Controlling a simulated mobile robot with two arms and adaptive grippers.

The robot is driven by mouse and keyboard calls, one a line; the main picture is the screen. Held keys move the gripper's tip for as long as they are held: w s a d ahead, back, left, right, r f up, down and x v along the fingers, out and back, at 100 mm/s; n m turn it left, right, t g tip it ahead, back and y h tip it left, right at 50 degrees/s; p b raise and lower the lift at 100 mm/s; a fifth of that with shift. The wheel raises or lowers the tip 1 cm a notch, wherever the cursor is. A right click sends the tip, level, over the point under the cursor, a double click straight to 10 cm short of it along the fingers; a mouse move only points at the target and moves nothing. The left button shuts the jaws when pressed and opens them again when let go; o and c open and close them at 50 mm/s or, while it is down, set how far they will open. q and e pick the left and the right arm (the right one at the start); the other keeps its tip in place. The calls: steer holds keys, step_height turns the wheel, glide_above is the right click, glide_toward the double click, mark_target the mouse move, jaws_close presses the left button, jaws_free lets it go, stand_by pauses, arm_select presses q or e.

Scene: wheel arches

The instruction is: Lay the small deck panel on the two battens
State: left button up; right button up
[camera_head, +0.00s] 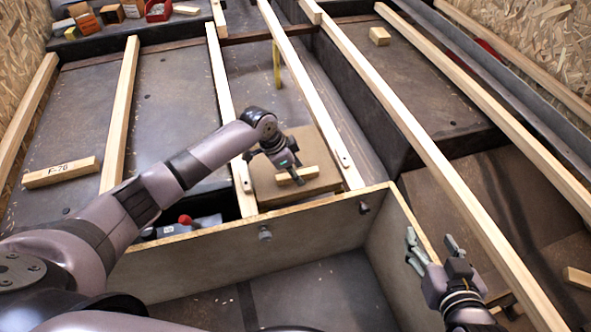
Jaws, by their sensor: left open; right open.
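The small deck panel (322,157) is a brown board with a pale wooden grip block (283,180) on top. It shows between the left batten (219,85) and the right batten (295,66), with its side edges close to both. I cannot tell whether its edges rest on them. My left gripper (294,177) is open at the grip block, its fingers partly hiding the block. I cannot tell whether they touch it. My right gripper (432,245) is open and empty, near the right wall of the open box, away from the panel.
An open plywood-walled box (312,222) with knobs fills the front. A red knob (185,219) shows behind its left side. A marked wooden block (60,172) lies at left. More long battens (121,110) run lengthwise. Another block (379,36) lies on the right deck.

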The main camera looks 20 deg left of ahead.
arm_select(q)
steer(key=v, duration=1.2)
steer(key=shift+w, duration=0.1)
